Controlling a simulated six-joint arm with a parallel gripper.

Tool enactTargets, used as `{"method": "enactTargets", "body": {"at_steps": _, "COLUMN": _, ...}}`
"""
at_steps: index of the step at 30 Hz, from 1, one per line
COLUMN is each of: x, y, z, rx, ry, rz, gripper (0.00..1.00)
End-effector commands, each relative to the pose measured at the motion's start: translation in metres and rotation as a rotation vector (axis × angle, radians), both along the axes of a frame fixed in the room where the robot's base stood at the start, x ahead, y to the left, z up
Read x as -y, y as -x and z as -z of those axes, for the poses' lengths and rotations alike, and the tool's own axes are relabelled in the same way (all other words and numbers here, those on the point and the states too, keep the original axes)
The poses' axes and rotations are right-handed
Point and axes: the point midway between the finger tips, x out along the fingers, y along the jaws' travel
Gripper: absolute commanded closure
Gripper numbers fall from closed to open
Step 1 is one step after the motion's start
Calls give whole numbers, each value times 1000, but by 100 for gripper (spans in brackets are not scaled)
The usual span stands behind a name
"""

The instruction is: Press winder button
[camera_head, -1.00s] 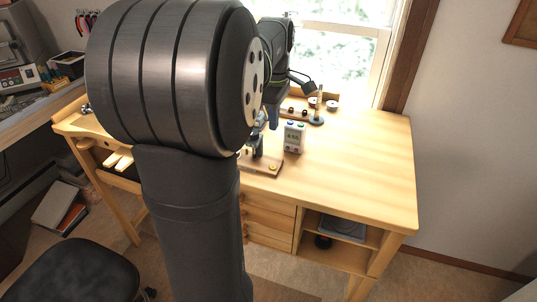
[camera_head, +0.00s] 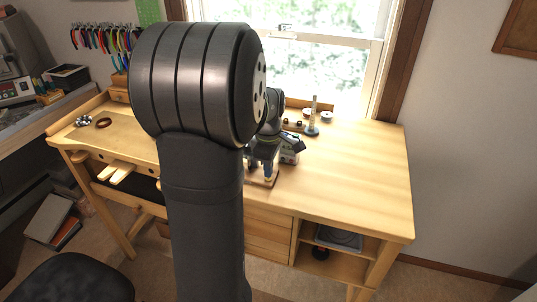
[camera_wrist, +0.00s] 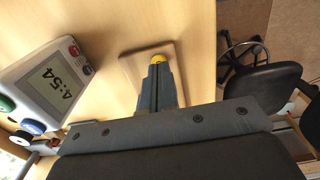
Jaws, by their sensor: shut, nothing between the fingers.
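The winder's wooden base (camera_head: 262,183) stands near the table's front edge in the head view, mostly hidden by my arm. In the wrist view a yellow button (camera_wrist: 158,58) sits on the wooden base (camera_wrist: 133,66). My gripper (camera_wrist: 158,64) is shut and empty, its fingertips overlapping the near edge of the button. I cannot tell whether they touch it. In the head view my gripper (camera_head: 265,172) points down over the base.
A white timer reading 4:54 (camera_wrist: 55,80), with green, blue and red buttons, stands close to the gripper; it also shows in the head view (camera_head: 291,150). Spools (camera_head: 326,115) and a post (camera_head: 313,117) stand behind. The right of the wooden table (camera_head: 365,180) is clear.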

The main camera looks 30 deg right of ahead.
Motion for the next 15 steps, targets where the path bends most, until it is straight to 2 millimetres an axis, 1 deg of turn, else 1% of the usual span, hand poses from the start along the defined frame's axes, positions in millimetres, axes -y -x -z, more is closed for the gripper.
{"method": "enactTargets", "body": {"at_steps": 1, "x": 0, "y": 0, "z": 5, "rx": -1, "ry": -1, "rz": 0, "gripper": 100}}
{"method": "enactTargets", "body": {"at_steps": 5, "x": 0, "y": 0, "z": 12, "rx": 0, "ry": 0, "rz": 0, "gripper": 100}}
{"method": "enactTargets", "body": {"at_steps": 15, "x": 0, "y": 0, "z": 13, "rx": 0, "ry": 0, "rz": 0, "gripper": 100}}
